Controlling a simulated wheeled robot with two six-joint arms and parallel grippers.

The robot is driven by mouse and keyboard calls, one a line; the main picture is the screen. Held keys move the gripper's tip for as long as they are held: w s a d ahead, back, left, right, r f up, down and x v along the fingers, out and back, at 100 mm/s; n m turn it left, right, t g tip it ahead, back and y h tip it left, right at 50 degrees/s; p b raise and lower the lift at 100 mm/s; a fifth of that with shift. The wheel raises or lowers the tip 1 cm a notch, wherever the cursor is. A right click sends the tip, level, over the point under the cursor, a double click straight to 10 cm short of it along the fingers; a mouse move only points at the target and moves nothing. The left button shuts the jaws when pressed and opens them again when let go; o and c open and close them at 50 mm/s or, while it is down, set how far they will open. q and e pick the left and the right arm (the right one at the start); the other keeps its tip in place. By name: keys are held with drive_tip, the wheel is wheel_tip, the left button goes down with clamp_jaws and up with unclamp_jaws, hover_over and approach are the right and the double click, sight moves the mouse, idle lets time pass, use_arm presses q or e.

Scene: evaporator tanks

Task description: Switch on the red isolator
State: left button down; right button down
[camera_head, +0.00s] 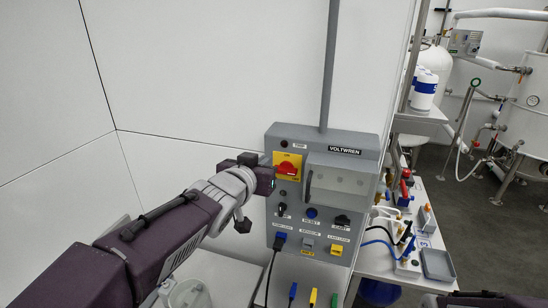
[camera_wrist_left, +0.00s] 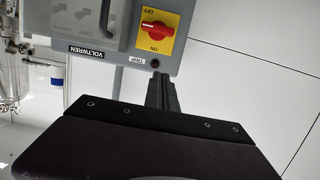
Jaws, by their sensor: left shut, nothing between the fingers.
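The red isolator (camera_head: 287,168) is a red rotary handle on a yellow plate at the upper left of the grey VOLTWREN panel (camera_head: 322,140). The wrist view also shows the red handle (camera_wrist_left: 156,28), lying roughly crosswise between the ON and OFF markings. My left gripper (camera_head: 273,183) is beside the panel, just left of and slightly below the isolator in the head view. In the left wrist view its fingers (camera_wrist_left: 161,92) are shut and empty, pointing toward the panel edge near the isolator, apart from the handle.
The panel also carries a clear-windowed cover (camera_head: 340,180) with a handle, knobs, a blue button (camera_head: 312,213) and coloured sockets below. A bench (camera_head: 376,262) with valves and hoses stands to the right. White wall lies behind.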

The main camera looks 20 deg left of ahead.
use_arm(q)
drive_tip(key=shift+w, duration=0.55)
drive_tip(key=b, duration=0.2)
hover_over(285, 170)
drive_tip(key=s+a, duration=0.2)
wheel_tip(285, 170, down, 3)
drive_tip(key=shift+a+r, duration=0.1)
drive_tip(key=shift+r, duration=0.05)
drive_tip(key=shift+w+f, duration=0.25)
drive_tip(key=shift+f, duration=1)
drive_tip(key=shift+s+f+p, duration=0.1)
drive_tip(key=shift+f+p, duration=0.2)
drive_tip(key=shift+f, duration=0.1)
drive_tip(key=shift+s+f, duration=0.2)
drive_tip(key=shift+f, duration=0.1)
drive_tip(key=shift+w, duration=0.1)
drive_tip(key=shift+f, duration=0.1)
drive_tip(key=shift+w, duration=0.15)
